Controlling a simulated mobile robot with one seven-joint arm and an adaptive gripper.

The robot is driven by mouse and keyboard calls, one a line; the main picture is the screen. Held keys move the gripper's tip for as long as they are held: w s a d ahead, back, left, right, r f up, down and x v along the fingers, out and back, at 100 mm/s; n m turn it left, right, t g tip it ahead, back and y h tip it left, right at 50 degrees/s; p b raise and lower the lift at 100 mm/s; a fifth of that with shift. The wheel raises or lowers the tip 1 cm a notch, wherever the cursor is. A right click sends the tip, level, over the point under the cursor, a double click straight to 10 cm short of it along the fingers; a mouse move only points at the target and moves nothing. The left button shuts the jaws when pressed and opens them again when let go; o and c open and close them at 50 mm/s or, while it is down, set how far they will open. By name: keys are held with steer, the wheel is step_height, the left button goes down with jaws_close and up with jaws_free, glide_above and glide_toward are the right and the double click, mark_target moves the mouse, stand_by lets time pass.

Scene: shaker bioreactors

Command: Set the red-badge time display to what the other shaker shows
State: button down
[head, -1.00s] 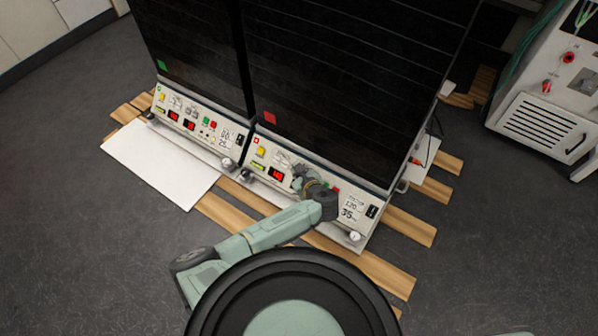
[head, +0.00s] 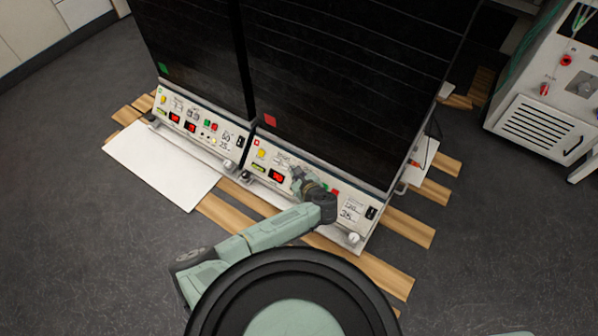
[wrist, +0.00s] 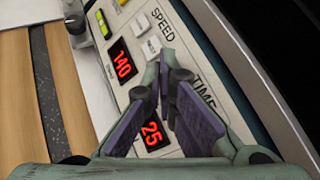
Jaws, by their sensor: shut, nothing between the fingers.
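The red-badge shaker is the right one, with its red badge (head: 270,119) on the dark front. My gripper (head: 297,173) is at the right shaker's panel, just right of the speed display. In the wrist view my gripper (wrist: 168,68) is shut and empty, its tips over the panel between the SPEED and TIME labels. Contact cannot be told.
A white board (head: 160,165) lies on the floor before the left shaker. Wooden slats (head: 400,224) lie under and around the shakers. A white machine (head: 545,115) stands at the right. Open grey floor (head: 70,230) is at the left.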

steer(key=shift+s+a+r, duration=0.15)
steer(key=shift+r, duration=0.05)
steer(key=s+a+r+p, duration=0.1)
steer(key=p, duration=0.2)
steer(key=s+a+r+p, duration=0.1)
steer(key=s+r+p, duration=0.1)
steer(key=p, duration=0.1)
steer(key=shift+a+r, duration=0.1)
steer(key=shift+r, duration=0.05)
stand_by(0.3)
steer(key=shift+s, duration=0.1)
stand_by(0.6)
